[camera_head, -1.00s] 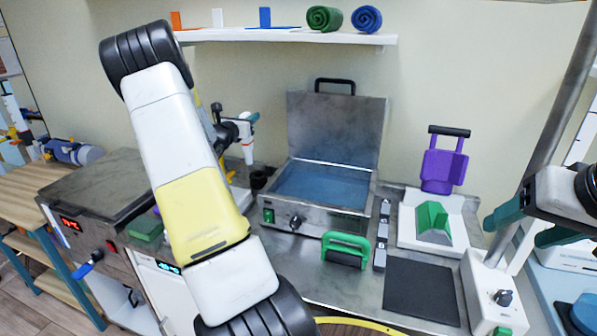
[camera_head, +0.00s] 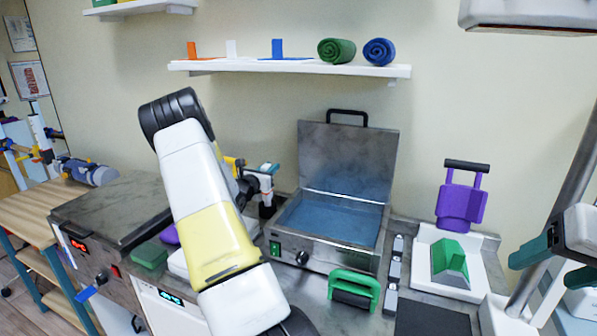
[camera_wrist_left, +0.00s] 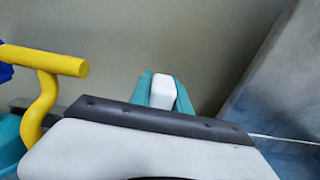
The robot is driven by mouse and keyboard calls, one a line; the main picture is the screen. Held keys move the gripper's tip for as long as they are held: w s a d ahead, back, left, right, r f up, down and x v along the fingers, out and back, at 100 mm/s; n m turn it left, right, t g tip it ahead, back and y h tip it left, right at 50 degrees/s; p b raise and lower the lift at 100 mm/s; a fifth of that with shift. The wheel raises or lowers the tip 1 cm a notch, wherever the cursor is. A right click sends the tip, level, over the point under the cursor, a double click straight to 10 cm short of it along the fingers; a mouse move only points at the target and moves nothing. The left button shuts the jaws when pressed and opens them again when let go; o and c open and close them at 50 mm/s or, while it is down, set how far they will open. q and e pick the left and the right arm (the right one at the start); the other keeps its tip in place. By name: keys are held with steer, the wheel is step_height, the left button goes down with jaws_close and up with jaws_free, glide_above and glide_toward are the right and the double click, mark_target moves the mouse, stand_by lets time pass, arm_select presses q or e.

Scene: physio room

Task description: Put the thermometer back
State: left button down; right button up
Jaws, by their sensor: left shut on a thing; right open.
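My left gripper (camera_head: 268,168) is shut on a slim white thing, apparently the thermometer (camera_head: 266,182), with a reddish band on it. It is held roughly upright behind my left arm, left of the open steel tank. In the left wrist view, the teal fingers (camera_wrist_left: 164,92) are on both sides of the thermometer's white end (camera_wrist_left: 163,90). A small black cup (camera_head: 267,209) stands just under the thermometer; I cannot tell whether they touch. My right gripper (camera_head: 552,262) is open and empty at the right edge.
The open steel tank (camera_head: 322,252) of blue water has its lid raised at the back. A green-handled roller (camera_head: 354,292) lies in front. A purple-handled thing (camera_head: 461,205) and green block (camera_head: 450,262) are at the right. A yellow peg (camera_wrist_left: 50,65) is near the left wrist.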

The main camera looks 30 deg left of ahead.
arm_select(q)
steer(key=shift+f, duration=0.6)
steer(key=c, duration=1.2)
jaws_free()
steer(key=shift+c, duration=0.2)
